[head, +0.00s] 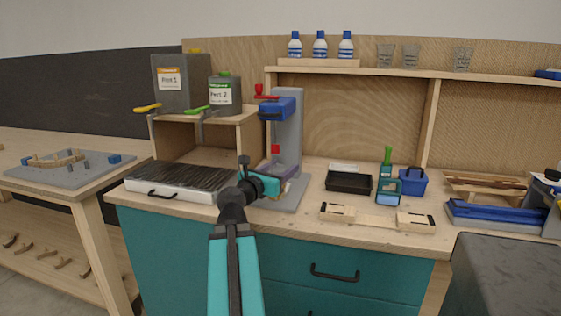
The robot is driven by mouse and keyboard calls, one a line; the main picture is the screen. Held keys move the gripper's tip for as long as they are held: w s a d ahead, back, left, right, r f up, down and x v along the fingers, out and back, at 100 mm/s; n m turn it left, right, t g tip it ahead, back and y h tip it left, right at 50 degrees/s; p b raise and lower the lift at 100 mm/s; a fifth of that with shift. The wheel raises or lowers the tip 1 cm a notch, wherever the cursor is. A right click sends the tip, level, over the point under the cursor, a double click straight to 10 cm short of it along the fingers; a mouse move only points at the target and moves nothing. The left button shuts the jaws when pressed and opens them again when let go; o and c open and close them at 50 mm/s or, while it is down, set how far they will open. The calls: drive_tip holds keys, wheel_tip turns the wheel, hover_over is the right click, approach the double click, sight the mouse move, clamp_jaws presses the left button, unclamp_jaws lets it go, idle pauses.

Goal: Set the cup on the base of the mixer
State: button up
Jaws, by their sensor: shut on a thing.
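The mixer (286,120) stands on the worktop, with a grey column, a blue head and a red lever. Its flat grey base (291,201) lies below the head. My gripper (281,183) is low over the base, below the blue head, and is shut on what seems to be the cup. Only a small pale part of the cup (288,187) shows past the gripper; the gripper and wrist hide the rest. I cannot tell whether the cup touches the base.
A dark-topped tray (180,178) is left of the mixer. A black bin (349,182), a blue box (412,181) and a wooden jig (377,218) are to the right. Bottles (319,46) and grey cups (385,56) stand on the shelf above.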

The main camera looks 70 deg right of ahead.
drive_tip(key=shift+w+d+r+p, duration=0.2)
drive_tip(key=shift+d+p, duration=0.45)
drive_tip(key=shift+p, duration=1.05)
drive_tip(key=p, duration=0.3)
drive_tip(key=d+p, duration=0.1)
drive_tip(key=p, duration=0.2)
drive_tip(key=shift+w+d+f, duration=0.15)
drive_tip(key=shift+w+d, duration=0.15)
drive_tip(key=w+d+f, duration=0.1)
drive_tip(key=w+d, duration=0.2)
drive_tip(key=d, duration=0.6)
drive_tip(key=shift+w+f, duration=0.15)
drive_tip(key=shift+d, duration=0.15)
drive_tip(key=shift+w+d+f, duration=0.1)
drive_tip(key=shift+d+f, duration=0.1)
drive_tip(key=shift+f, duration=0.7)
drive_tip(key=shift+w+d+f, duration=0.1)
drive_tip(key=shift+d+f, duration=0.05)
drive_tip(key=shift+f, duration=0.75)
drive_tip(key=shift+f, duration=0.1)
drive_tip(key=o, duration=0.8)
